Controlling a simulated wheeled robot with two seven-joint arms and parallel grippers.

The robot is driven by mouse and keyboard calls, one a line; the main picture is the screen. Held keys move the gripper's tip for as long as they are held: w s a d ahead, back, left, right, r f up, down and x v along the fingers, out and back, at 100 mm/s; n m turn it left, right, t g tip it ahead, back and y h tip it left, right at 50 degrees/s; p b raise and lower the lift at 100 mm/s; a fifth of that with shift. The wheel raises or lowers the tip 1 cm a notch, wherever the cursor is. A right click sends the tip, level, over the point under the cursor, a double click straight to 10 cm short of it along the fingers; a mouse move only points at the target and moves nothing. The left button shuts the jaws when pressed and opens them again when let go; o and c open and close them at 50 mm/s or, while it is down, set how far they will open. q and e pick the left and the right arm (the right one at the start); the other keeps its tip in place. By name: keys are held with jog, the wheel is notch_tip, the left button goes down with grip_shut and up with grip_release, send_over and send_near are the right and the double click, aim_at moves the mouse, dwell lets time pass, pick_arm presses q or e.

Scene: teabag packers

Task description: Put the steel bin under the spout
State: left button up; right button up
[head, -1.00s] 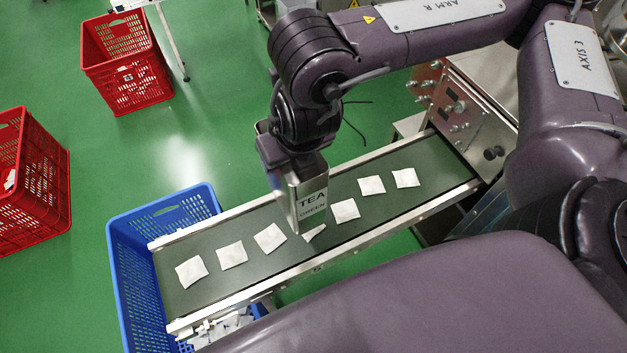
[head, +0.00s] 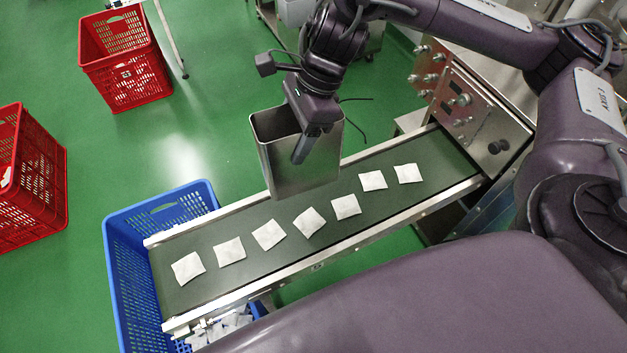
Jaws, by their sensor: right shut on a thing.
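The steel bin (head: 284,173) is an open-topped, brushed-metal box. It hangs above the conveyor belt (head: 240,262), near its far rail, and is roughly upright. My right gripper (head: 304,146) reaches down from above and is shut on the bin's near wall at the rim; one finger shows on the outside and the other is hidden. No label shows on the side facing me. I cannot make out a spout in this view. My left gripper is not in view.
Several white teabags (head: 268,235) lie in a row on the belt below. A blue crate (head: 126,280) stands at the belt's left end. A control box with knobs (head: 462,105) stands at its right end. Red crates (head: 128,72) stand on open green floor at left.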

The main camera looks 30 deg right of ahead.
aim_at(298, 182)
jog(key=shift+f+n, duration=0.35)
jog(key=shift+n, duration=0.05)
notch_tip(298, 182, down, 15)
jog(key=b, duration=0.4)
notch_tip(298, 182, down, 4)
jog(key=shift+d+f, duration=0.1)
jog(key=shift+f, duration=0.05)
jog(key=shift+f+b, duration=0.1)
jog(key=shift+b, duration=0.25)
jog(key=o, duration=1.4)
